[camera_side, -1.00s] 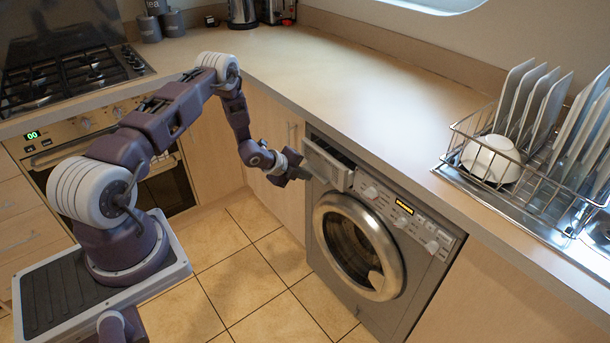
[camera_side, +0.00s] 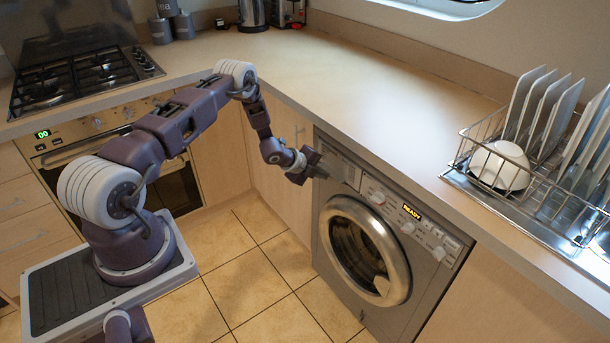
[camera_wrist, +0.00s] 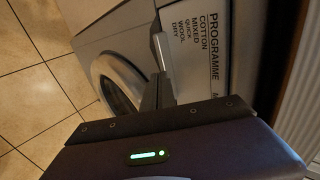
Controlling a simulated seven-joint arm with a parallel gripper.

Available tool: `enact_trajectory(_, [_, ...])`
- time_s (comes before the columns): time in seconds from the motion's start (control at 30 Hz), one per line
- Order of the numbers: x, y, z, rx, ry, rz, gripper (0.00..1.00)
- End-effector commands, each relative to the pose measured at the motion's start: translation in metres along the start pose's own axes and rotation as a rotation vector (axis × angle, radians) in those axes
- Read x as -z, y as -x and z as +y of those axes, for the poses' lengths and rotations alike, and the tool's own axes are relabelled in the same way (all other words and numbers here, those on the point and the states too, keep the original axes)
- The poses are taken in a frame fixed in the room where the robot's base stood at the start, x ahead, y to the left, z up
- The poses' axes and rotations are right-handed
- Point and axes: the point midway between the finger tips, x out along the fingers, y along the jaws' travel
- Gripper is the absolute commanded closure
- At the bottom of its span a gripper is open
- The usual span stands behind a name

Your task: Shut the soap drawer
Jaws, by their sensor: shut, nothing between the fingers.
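The soap drawer (camera_side: 341,166) is at the upper left of the grey washing machine (camera_side: 333,264). Its front looks flush with the machine's panel, with no open gap showing. In the wrist view the drawer front (camera_wrist: 200,45) carries a printed programme list. My gripper (camera_side: 322,172) is shut and empty, with its tips at the drawer front's left part. In the wrist view the dark fingers (camera_wrist: 160,75) reach up to the drawer's edge; whether they touch it I cannot tell.
The worktop (camera_side: 390,110) overhangs just above the machine. The round door (camera_side: 365,250) is shut below the drawer. A dish rack (camera_side: 540,165) with plates and a bowl stands at the right. The tiled floor (camera_side: 250,270) in front is clear.

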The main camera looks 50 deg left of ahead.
Motion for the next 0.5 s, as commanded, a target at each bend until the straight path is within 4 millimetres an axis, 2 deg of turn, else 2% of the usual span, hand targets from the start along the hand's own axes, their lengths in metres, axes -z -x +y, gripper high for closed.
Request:
enact_trajectory(0.17, [-0.001,0.029,0.025,-0.008,0.0,-0.003,1.0])
enact_trajectory(0.3, [-0.002,0.072,0.022,-0.005,0.0,-0.004,1.0])
enact_trajectory(0.5, [-0.001,0.114,0.022,-0.005,-0.001,-0.003,1.0])
